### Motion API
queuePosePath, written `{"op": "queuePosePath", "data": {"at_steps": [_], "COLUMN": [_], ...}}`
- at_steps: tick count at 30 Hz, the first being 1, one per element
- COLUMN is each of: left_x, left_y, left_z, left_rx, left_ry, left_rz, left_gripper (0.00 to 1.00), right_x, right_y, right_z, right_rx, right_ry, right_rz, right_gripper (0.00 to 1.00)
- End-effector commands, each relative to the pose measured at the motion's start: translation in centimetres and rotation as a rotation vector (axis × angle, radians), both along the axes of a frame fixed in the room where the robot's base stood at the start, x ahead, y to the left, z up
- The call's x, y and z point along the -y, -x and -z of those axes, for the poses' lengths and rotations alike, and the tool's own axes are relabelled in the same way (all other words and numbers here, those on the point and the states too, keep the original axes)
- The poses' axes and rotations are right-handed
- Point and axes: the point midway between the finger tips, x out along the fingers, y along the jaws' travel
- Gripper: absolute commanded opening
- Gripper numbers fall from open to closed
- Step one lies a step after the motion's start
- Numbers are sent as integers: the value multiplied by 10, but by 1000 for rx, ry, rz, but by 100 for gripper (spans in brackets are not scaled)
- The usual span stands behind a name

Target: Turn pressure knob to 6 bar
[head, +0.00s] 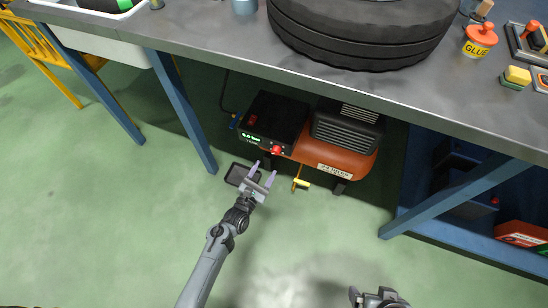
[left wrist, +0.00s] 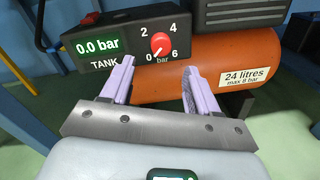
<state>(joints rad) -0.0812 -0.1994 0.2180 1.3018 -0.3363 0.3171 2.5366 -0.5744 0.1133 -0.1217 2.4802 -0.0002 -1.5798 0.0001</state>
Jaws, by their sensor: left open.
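The red pressure knob (head: 277,150) is on the front panel of the compressor (head: 340,157) under the workbench. In the left wrist view the knob (left wrist: 160,43) is ringed by the marks 0, 2, 4 and 6 bar, and its white pointer seems to face down-left, near 0. The green display (left wrist: 98,46) reads 0.0 bar above the word TANK. My left gripper (head: 264,169) is open and empty just in front of the panel, its fingers apart, slightly below the knob. My right gripper (head: 378,297) is partly cut off at the bottom edge; its jaws are unclear.
The workbench top (head: 200,32) overhangs the compressor, with blue legs (head: 182,108) on either side. A yellow-handled valve (head: 301,184) hangs below the tank. Green floor in front is clear.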

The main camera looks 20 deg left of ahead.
Motion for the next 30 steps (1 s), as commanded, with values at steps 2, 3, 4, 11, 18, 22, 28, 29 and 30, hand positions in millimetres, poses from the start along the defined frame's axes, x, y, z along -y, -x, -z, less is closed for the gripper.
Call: {"op": "queuePosePath", "data": {"at_steps": [2,3,4,11,18,22,28,29,30], "left_x": [1,2,2,4,6,6,6,6,6], "left_y": [-15,-22,-27,-58,-73,-74,-74,-74,-74], "left_z": [4,4,4,3,1,0,0,0,0], "left_rx": [4,4,3,2,0,0,0,0,0], "left_ry": [-1,-1,-1,-2,-1,-1,-1,-1,-1], "left_rz": [0,1,2,1,1,0,0,0,0], "left_gripper": [60,60,60,60,60,60,57,52,46], "right_x": [0,0,0,2,3,3,3,3,3], "right_y": [1,2,2,3,3,3,3,3,3], "right_z": [15,19,22,41,48,48,47,47,47], "right_rx": [-3,-5,-6,-8,-7,-8,-7,-7,-7], "right_ry": [0,1,1,6,11,12,11,11,10], "right_rz": [0,0,0,-3,-5,-6,-5,-5,-4], "right_gripper": [100,100,100,100,100,100,100,100,100]}}
